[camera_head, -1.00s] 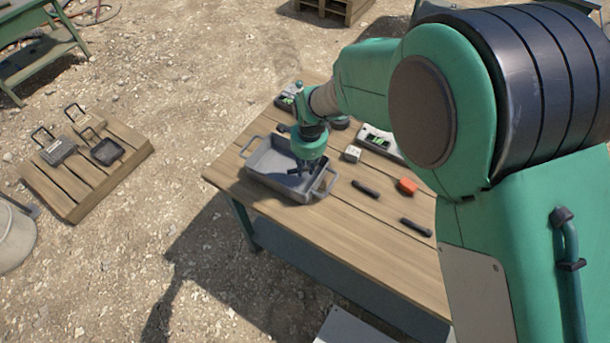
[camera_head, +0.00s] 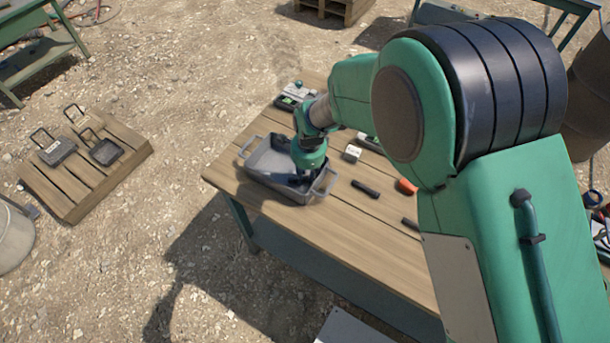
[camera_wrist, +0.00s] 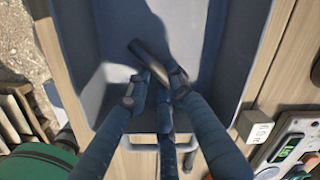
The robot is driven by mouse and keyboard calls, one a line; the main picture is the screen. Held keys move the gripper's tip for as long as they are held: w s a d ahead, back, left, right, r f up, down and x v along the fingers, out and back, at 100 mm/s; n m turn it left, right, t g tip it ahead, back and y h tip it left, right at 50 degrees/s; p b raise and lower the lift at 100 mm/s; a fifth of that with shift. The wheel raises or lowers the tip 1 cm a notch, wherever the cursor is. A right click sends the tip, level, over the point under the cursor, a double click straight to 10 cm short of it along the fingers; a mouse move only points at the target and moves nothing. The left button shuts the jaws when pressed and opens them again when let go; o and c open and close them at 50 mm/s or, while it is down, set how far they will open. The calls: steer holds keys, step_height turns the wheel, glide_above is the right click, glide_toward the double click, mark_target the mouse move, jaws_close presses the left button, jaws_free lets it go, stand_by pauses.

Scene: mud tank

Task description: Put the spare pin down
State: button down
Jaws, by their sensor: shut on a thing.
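My gripper (camera_head: 303,180) reaches down into a grey two-handled tray (camera_head: 262,185) at the table's left end. In the wrist view my gripper's fingers (camera_wrist: 157,90) are closed around a dark, short cylindrical pin (camera_wrist: 147,57). The pin lies at a slant over the tray's floor (camera_wrist: 190,30). Whether it touches the floor I cannot tell. In the head view the fingertips and the held pin are mostly hidden in the tray. Two other dark rods lie on the table: one (camera_head: 365,189) right of the tray, one (camera_head: 409,223) partly behind my arm.
The tray stands on a wooden-topped table (camera_head: 330,230). The tray's walls surround my gripper. A low pallet (camera_head: 75,175) with several cases stands on the ground.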

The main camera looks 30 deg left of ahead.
steer(key=shift+f, duration=0.1)
steer(key=c, duration=1.8)
jaws_free()
steer(key=r, duration=0.4)
steer(key=r+p, duration=0.1)
steer(key=r, duration=0.3)
steer(key=d+r+p, duration=0.1)
steer(key=r, duration=0.3)
steer(key=shift+s+r, duration=0.1)
steer(key=shift+s, duration=0.1)
